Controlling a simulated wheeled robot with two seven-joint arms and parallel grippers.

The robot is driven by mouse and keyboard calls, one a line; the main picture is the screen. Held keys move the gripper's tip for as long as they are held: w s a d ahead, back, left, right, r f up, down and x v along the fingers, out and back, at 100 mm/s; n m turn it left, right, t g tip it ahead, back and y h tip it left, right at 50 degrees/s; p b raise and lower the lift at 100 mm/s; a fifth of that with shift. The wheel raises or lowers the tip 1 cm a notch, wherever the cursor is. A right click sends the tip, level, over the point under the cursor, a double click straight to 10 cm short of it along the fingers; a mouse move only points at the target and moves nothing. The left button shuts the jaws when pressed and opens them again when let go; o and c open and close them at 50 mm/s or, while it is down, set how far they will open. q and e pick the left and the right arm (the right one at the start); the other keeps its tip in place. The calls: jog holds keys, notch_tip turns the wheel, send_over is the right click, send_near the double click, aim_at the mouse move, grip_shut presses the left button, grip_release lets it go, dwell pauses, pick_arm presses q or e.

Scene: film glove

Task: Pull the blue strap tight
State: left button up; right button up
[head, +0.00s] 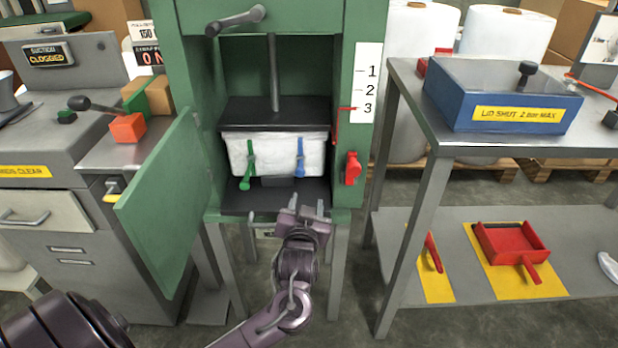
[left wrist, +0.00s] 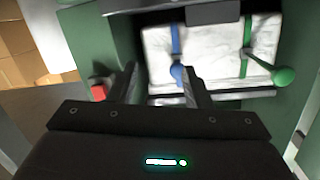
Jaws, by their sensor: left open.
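The blue strap (head: 300,155) hangs down the right part of the front of a white bale (head: 272,155) inside the green press. It also shows in the left wrist view (left wrist: 176,40), with a rounded blue end close to one fingertip. My left gripper (head: 307,209) is open and empty, in front of the press and a little below the strap. In the left wrist view its fingers (left wrist: 160,82) are spread apart, and the strap's end lies beyond them. I cannot tell whether a finger touches it. My right gripper is not in view.
A green strap (head: 248,160) with a green end is left of the blue one. The press's green door (head: 165,200) stands open at left. A red handle (head: 352,168) is on the right post. A metal table (head: 410,85) with a blue box (head: 500,95) stands right.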

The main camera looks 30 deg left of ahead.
aim_at(300, 174)
pick_arm(q)
jog(key=r, duration=0.1)
jog(key=a+y, duration=0.1)
jog(key=a+r+y, duration=0.1)
jog(key=shift+w+a+r+n+t, duration=0.2)
jog(key=shift+w+r+n+t, duration=0.1)
jog(key=shift+t, duration=0.1)
jog(key=b+x, duration=0.1)
jog(key=x, duration=0.6)
jog(key=shift+w+f, duration=0.1)
jog(key=shift+w, duration=0.05)
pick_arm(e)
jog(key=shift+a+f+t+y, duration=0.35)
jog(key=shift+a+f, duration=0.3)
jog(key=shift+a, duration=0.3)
pick_arm(q)
grip_shut()
